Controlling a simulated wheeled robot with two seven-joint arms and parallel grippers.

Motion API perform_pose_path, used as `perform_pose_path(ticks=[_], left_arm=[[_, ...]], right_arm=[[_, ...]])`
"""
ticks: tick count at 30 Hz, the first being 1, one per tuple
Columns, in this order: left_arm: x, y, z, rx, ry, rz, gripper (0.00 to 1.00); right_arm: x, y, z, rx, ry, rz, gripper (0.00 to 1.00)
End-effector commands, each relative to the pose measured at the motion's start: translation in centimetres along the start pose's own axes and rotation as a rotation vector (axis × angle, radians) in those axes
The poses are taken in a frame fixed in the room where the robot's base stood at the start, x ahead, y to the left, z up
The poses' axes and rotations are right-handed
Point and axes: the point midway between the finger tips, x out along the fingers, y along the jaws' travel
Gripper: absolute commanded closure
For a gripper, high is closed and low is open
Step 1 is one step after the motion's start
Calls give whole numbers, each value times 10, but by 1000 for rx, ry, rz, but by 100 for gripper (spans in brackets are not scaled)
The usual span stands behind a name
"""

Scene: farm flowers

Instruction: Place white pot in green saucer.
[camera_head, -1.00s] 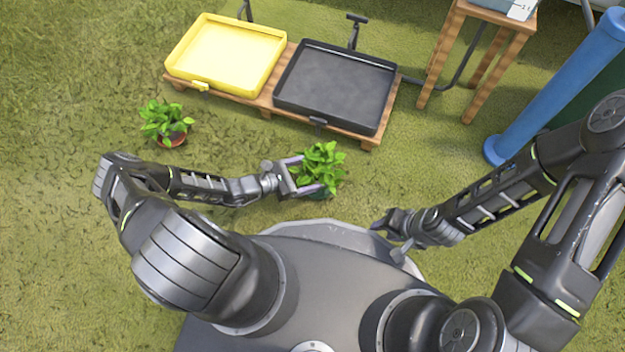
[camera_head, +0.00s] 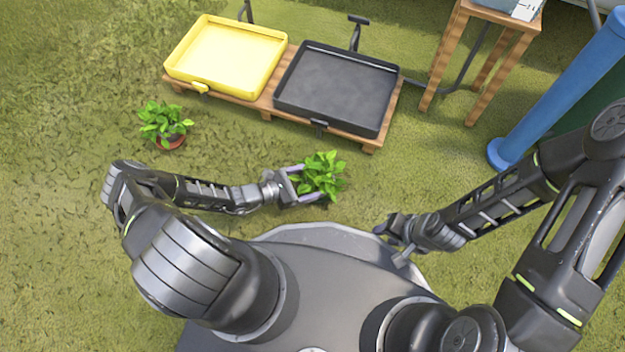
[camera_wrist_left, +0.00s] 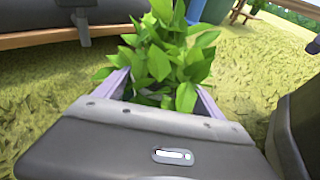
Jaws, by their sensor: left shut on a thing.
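My left gripper (camera_head: 311,184) is shut on a potted plant (camera_head: 323,172) with bright green leaves, in front of the base. Its fingers lie on either side of the plant. In the left wrist view the leaves (camera_wrist_left: 165,62) rise between the fingers; they hide the pot, so I cannot tell its colour. A second leafy plant in a reddish-brown pot (camera_head: 170,142) stands on the grass at left. My right gripper (camera_head: 385,228) is low at centre right, with no thing visible in it; its jaws are too small to read. I make out no white pot or green saucer.
A yellow tray (camera_head: 228,84) and a black tray (camera_head: 335,92) sit on a low wooden stand (camera_head: 268,100) beyond the grippers. A wooden table (camera_head: 505,28) and a blue cylinder (camera_head: 560,85) stand at right. Open grass lies between the two plants.

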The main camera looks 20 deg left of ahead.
Motion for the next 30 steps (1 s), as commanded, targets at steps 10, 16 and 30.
perform_pose_path(ticks=[10, 16, 30], left_arm=[[0, 0, -2, 0, 0, 0, 0], [0, 0, -2, 0, 0, 0, 0], [-56, 1, 4, 1, 4, 2, 0]], right_arm=[[1, 0, 0, 0, 0, 0, 64], [1, 0, 0, 0, 0, 0, 64], [-18, -6, 2, -2, -3, 3, 64]])
